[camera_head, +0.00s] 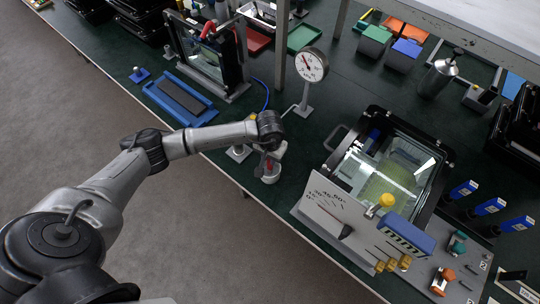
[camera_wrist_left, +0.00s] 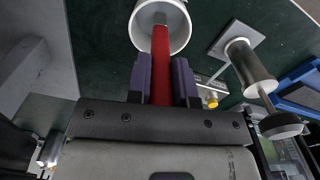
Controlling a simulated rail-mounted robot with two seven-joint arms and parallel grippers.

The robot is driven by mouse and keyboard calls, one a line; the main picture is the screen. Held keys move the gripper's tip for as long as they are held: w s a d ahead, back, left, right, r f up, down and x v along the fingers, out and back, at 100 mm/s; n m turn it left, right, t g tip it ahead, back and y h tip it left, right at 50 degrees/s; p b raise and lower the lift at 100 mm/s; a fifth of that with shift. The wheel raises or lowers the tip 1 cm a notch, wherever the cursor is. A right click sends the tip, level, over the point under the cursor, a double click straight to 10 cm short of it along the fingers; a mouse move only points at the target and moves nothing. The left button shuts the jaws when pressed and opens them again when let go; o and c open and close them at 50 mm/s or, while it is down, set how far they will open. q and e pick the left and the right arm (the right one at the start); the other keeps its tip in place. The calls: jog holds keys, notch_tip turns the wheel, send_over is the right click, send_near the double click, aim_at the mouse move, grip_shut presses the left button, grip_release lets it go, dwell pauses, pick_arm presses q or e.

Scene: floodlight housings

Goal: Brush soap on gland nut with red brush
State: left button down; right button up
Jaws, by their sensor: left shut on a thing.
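My left gripper (camera_head: 268,158) is at the table's near edge, pointing down over a white cup (camera_head: 270,175). In the left wrist view, its two purple fingers (camera_wrist_left: 161,82) are shut on the red handle of the brush (camera_wrist_left: 160,62). The brush's far end reaches into the mouth of the white cup (camera_wrist_left: 178,12), and its tip is not clear to see. I cannot make out the gland nut for certain in either view. My right gripper is not in view.
A round dial gauge (camera_head: 312,65) stands on a post behind the gripper. A glass-fronted housing (camera_head: 392,172) with a scale plate is to the right. A blue tray (camera_head: 180,98) lies to the left. A grey cylinder (camera_wrist_left: 248,66) stands close by in the wrist view.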

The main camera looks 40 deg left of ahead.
pick_arm(q)
jog(key=shift+r+p, duration=0.8)
jog(key=shift+r, duration=0.6)
jog(key=shift+r+p, duration=0.95)
jog(key=shift+r, duration=1.15)
jog(key=shift+s, duration=0.1)
